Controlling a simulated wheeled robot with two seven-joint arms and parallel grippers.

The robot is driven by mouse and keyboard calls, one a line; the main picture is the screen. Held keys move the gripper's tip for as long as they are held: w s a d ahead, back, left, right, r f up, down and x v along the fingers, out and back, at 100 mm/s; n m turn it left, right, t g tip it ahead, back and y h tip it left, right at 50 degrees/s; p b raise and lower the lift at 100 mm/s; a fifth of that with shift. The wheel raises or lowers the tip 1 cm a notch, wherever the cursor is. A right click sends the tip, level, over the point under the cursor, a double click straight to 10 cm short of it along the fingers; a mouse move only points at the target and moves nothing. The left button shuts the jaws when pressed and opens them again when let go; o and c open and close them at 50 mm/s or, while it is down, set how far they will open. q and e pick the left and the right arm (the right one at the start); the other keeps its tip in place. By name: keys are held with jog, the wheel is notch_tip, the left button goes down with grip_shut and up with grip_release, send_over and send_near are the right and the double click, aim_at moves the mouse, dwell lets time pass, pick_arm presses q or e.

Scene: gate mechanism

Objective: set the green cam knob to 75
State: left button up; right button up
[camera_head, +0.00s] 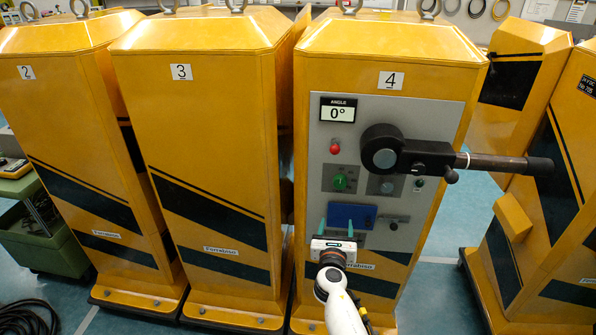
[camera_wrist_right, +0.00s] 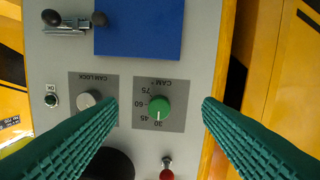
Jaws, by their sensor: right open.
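The green cam knob (camera_head: 340,182) is on the grey panel of cabinet 4. In the right wrist view the green cam knob (camera_wrist_right: 159,105) appears upside down on a dark grey plate marked 30, 45, 60 and 75. Its white line points down in that view, at the 30. My right gripper (camera_head: 334,228) is below the knob in the head view, in front of the panel's lower part. In the wrist view my right gripper (camera_wrist_right: 160,103) has its fingers wide apart, one on each side of the knob, with nothing between them. My left gripper is not in view.
A grey cam lock knob (camera_wrist_right: 88,99) sits beside the cam plate. Above it in the head view, a black lever arm (camera_head: 425,157) sticks out to the right. A blue plate (camera_head: 352,216) is lower on the panel. The angle display (camera_head: 338,110) reads 0°.

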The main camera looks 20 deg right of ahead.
jog(key=n, duration=0.1)
send_near(340, 184)
jog(key=shift+t+h, duration=0.3)
jog(key=x, duration=0.3)
jog(key=b+x, duration=0.1)
jog(key=x, duration=0.4)
jog(key=shift+w+f, duration=0.35)
jog(key=shift+f, duration=0.05)
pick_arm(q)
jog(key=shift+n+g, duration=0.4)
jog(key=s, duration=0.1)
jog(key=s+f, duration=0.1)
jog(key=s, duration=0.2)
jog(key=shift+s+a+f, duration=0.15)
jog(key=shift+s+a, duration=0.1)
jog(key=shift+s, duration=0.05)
pick_arm(e)
jog(key=c, duration=1)
jog(key=shift+o, duration=0.2)
